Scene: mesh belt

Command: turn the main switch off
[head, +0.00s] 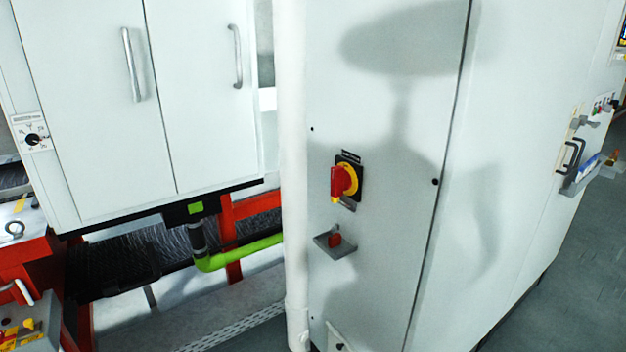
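The main switch (343,182) is a red rotary handle on a yellow disc with a black backing plate. It is mounted on the front of a white cabinet (390,270), near the middle of the head view. The red handle's long end points down. A small dark label sits just above the plate. Below the switch, a small grey bracket (334,244) sticks out from the cabinet with a red item (335,240) on it, too small to identify surely. Neither of my grippers is in view.
A white vertical pipe (292,170) runs along the cabinet's left edge. A two-door white cabinet (160,110) with metal handles stands at left, above a green pipe (240,250) and orange frame (231,275). Grey floor (560,290) is open at right.

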